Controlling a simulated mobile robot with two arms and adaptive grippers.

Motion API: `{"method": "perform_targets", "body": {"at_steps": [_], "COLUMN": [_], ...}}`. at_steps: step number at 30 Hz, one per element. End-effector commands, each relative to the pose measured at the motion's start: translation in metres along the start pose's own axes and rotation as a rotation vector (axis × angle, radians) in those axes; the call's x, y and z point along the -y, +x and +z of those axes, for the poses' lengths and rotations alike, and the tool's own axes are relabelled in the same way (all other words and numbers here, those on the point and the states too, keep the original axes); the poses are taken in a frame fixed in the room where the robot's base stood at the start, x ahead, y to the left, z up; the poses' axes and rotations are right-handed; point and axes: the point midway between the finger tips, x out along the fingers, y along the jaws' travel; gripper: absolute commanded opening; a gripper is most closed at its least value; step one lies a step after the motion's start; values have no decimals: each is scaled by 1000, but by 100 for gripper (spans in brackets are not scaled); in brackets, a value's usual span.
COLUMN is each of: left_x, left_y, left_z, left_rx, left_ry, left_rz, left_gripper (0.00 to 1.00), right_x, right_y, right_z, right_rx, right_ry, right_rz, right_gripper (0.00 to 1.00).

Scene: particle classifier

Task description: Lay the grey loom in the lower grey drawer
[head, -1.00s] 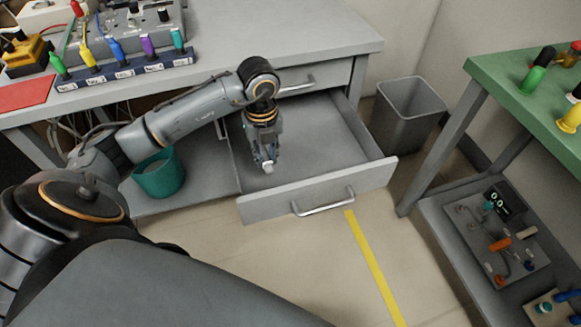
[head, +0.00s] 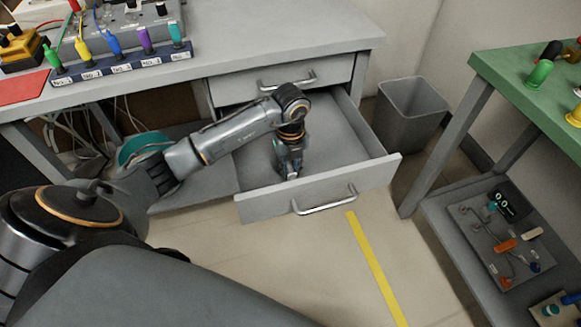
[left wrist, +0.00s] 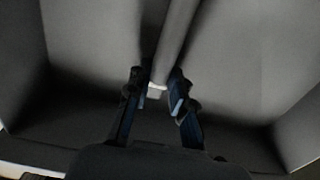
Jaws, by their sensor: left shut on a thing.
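The lower grey drawer (head: 345,140) is pulled open under the desk, and its bare floor shows. My left gripper (head: 290,173) reaches down inside it, close behind the drawer front. In the left wrist view the fingers (left wrist: 156,101) are shut on a grey, rod-like piece, the grey loom (left wrist: 174,42), with a whitish end between the fingertips. The loom runs away from the fingers over the drawer floor; I cannot tell whether it touches the floor. In the head view the gripper hides it. My right gripper is not in view.
The upper drawer (head: 300,90) is shut just above. A teal bin (head: 143,147) stands left under the desk, partly behind my arm. A grey waste bin (head: 411,115) is right of the drawer. A green table (head: 520,95) with a lower shelf stands at the right.

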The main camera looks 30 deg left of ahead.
Motion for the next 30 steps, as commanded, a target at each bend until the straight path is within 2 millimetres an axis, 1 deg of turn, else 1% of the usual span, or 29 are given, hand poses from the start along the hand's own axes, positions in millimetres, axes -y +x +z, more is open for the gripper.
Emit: {"method": "perform_targets", "body": {"at_steps": [4,5,6,8,17,20,23,28,29,30], "left_x": [0,0,0,0,0,0,0,0,0,1], "left_y": [3,3,2,2,1,-5,-20,-58,-63,-71], "left_z": [0,0,0,0,0,0,1,1,1,1], "left_rx": [0,0,0,0,0,1,3,4,2,3], "left_ry": [0,0,0,0,0,0,2,2,2,2], "left_rz": [0,1,0,1,0,0,-2,-2,-2,-2], "left_gripper": [0,24,32,44,45,45,45,45,45,45], "right_x": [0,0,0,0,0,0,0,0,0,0], "right_y": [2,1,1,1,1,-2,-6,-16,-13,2], "right_z": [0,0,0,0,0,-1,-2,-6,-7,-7], "right_rx": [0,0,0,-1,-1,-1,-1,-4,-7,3], "right_ry": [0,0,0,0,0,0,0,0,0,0], "right_rz": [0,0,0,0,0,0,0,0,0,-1], "right_gripper": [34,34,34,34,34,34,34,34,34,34]}}
